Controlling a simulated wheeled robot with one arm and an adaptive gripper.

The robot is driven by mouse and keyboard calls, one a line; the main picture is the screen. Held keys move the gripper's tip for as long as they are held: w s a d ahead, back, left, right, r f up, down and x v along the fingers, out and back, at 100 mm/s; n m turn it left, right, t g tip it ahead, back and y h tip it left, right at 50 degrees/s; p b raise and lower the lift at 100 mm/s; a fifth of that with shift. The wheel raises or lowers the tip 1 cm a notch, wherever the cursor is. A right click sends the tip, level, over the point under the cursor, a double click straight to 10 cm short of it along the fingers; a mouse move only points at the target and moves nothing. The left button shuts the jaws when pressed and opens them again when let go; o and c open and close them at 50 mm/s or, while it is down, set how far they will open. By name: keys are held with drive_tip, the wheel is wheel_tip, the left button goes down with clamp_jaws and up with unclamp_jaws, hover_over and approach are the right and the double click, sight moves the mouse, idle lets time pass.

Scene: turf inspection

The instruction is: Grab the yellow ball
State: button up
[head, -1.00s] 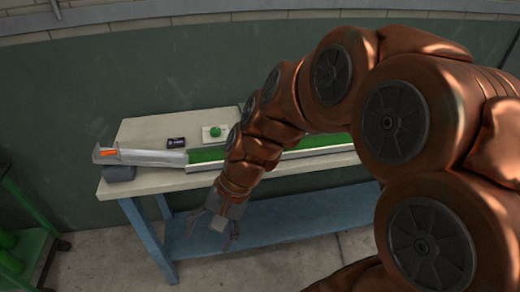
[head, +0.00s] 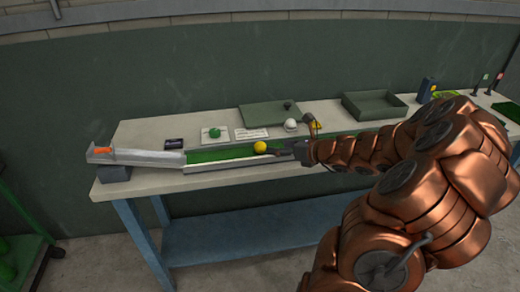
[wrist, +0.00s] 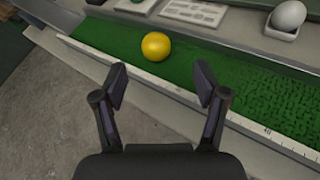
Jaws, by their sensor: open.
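The yellow ball (head: 260,147) rests on the green turf strip (head: 207,155) of the long track on the bench. In the wrist view the yellow ball (wrist: 156,46) lies beyond my fingertips, a little left of the middle between them. My gripper (wrist: 160,80) is open and empty, with both dark fingers apart. In the head view my gripper (head: 290,149) is just right of the ball, above the track's front edge. A gap shows between the fingers and the ball in the wrist view.
A ruler-marked front rail (wrist: 180,88) edges the turf. A silver ramp (head: 140,157) is at the track's left end.

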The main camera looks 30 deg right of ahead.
sight(265, 147)
drive_tip(key=shift+a+x, duration=0.2)
drive_tip(key=shift+x, duration=1.3)
drive_tip(key=shift+a+x, duration=0.15)
drive_tip(key=shift+x, duration=1.4)
drive_tip(key=shift+w+a+f, duration=0.1)
drive_tip(key=shift+w+f, duration=0.25)
drive_tip(key=shift+w, duration=0.15)
drive_tip(key=shift+c, duration=0.2)
drive_tip(key=c, duration=1.1)
drive_tip(key=shift+c, duration=0.2)
drive_tip(key=shift+r, duration=1.65)
drive_tip(key=shift+s+r, duration=0.2)
drive_tip(key=shift+s, duration=0.1)
drive_tip(key=s+d+r, duration=0.1)
drive_tip(key=s, duration=1.4)
drive_tip(key=shift+d+r+b, duration=0.15)
drive_tip(key=shift+d+b, duration=0.25)
drive_tip(key=shift+b, duration=0.05)
